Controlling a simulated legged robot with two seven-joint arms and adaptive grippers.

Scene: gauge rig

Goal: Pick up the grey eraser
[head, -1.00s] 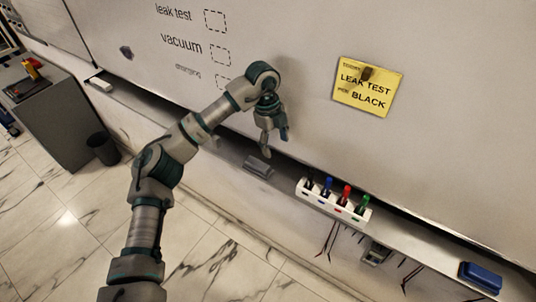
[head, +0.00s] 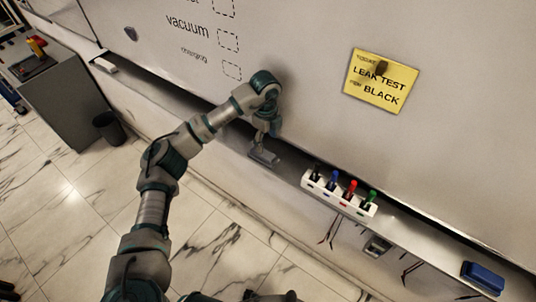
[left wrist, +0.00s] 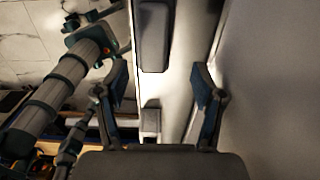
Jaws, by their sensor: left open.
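The grey eraser (head: 263,157) lies on the narrow ledge below the whiteboard, left of the marker holder. My left gripper (head: 268,132) is just above it in the head view and partly overlaps its upper edge. In the left wrist view the eraser appears as a dark grey block (left wrist: 154,38) on the ledge, toward the top of the picture. The open left gripper's fingers (left wrist: 160,88) are spread either side of the ledge with nothing held between them. Contact with the eraser cannot be seen. My right gripper is not in view.
A white holder (head: 338,193) carries black, blue, red and green markers. A blue block (head: 483,277) lies farther right on the ledge. A yellow note (head: 381,80) is on the whiteboard. A smaller greyish block (left wrist: 151,121) in the wrist view is unclear.

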